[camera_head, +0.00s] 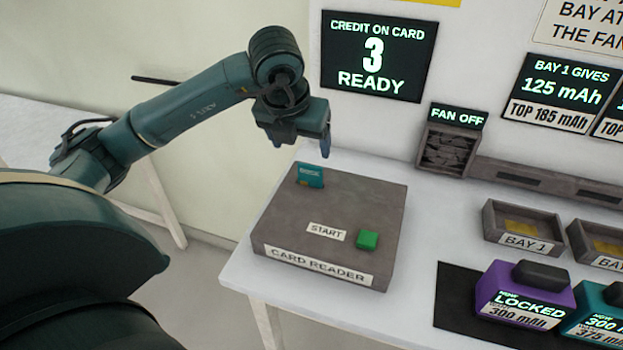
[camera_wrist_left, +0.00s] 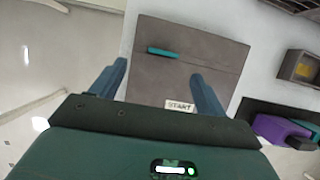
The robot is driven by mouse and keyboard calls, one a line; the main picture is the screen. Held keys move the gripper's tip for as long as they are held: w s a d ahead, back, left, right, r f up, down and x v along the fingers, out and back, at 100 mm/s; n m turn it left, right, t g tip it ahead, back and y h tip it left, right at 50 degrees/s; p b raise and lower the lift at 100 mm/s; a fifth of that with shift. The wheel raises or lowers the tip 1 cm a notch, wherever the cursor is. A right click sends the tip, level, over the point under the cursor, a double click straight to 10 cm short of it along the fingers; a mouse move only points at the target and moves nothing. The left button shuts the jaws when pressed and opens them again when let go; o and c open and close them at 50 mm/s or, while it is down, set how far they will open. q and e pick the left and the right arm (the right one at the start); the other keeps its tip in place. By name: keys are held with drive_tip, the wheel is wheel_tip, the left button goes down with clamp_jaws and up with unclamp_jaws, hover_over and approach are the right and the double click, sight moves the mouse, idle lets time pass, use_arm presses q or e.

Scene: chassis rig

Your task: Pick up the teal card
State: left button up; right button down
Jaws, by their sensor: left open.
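The teal card (camera_head: 310,176) stands upright in the slot on top of the card reader (camera_head: 330,215), toward its back edge. In the left wrist view the card (camera_wrist_left: 163,53) shows as a thin teal strip, beyond and between the two fingertips. My left gripper (camera_head: 302,143) is above and behind the card reader, with its fingers pointing down, clear of the card. In the left wrist view my left gripper (camera_wrist_left: 162,80) has its fingers wide apart with nothing between them. My right gripper is in neither view.
A green button (camera_head: 367,240) sits beside the START label on the reader. A screen (camera_head: 378,55) reads credit 3, ready. Right of the reader are the fan box (camera_head: 447,148), bay trays (camera_head: 523,220), a purple locked pack (camera_head: 525,290) and a teal pack (camera_head: 598,310). The white table (camera_head: 410,225) between is clear.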

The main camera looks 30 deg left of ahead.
sight(310, 166)
use_arm(q)
drive_tip(key=x, duration=0.3)
drive_tip(key=p+x, duration=0.1)
drive_tip(key=x, duration=0.5)
drive_tip(key=shift+w+d+f, duration=0.2)
drive_tip(key=shift+d+f, duration=0.05)
drive_tip(key=shift+d, duration=0.1)
drive_tip(key=c, duration=1)
